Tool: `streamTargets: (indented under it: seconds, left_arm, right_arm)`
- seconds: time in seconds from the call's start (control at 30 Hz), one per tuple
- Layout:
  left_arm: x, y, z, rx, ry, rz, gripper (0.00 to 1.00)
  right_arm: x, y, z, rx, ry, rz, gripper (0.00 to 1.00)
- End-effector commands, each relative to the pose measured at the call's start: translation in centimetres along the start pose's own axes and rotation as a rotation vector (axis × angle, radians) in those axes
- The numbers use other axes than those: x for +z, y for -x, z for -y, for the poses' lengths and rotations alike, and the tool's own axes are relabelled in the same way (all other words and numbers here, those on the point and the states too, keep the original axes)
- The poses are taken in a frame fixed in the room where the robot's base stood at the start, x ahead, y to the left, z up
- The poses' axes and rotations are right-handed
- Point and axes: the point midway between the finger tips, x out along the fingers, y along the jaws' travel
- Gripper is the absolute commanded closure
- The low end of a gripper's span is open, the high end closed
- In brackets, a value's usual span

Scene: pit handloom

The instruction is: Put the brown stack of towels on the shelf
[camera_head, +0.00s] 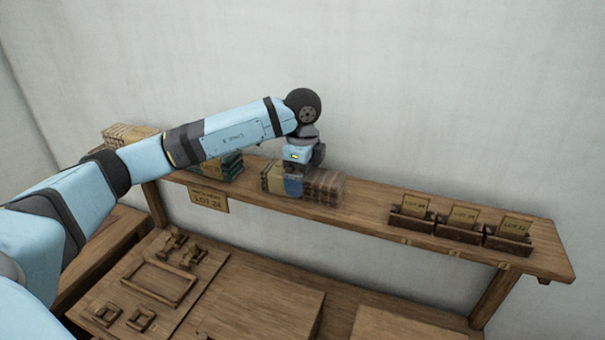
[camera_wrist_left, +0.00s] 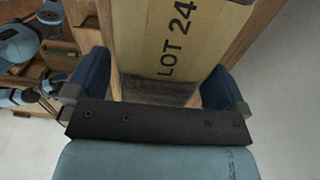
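The brown stack of towels (camera_head: 323,187) is at the middle of the long wooden shelf (camera_head: 375,212), with a tan band around it. In the left wrist view its band (camera_wrist_left: 165,45) reads LOT 24. My left gripper (camera_head: 294,186) reaches down over the stack from above. Its two blue fingers lie along opposite sides of the stack in the left wrist view (camera_wrist_left: 157,92), with no clear gap. The stack's underside is at shelf height, but I cannot tell whether it bears on the board.
A teal stack (camera_head: 232,164) and another brownish stack (camera_head: 128,134) stand farther left on the shelf. A LOT 24 sign (camera_head: 208,199) hangs at the front edge. Several small card boxes (camera_head: 462,232) stand at the right. Clear shelf lies between the brown stack and the boxes.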

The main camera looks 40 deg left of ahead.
Motion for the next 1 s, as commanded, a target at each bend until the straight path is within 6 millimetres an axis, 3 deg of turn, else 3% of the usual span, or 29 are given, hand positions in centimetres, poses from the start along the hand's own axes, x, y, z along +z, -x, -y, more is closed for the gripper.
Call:
streamTargets:
  seconds: [0.37, 0.8, 1.0]
  left_arm:
    - [0.0, 1.3, 0.1, -0.002, 0.000, -0.001, 0.00]
    - [0.0, 10.2, 0.1, -0.003, 0.000, -0.001, 0.00]
    - [0.0, 12.1, 0.0, -0.001, 0.001, -0.001, 0.00]
  right_arm:
    - [-0.3, -0.2, -0.1, 0.000, 0.001, -0.008, 0.00]
    - [1.1, -1.2, 0.2, -0.008, 0.001, -0.005, 0.00]
    - [1.1, -1.2, 0.2, -0.008, 0.002, -0.005, 0.00]
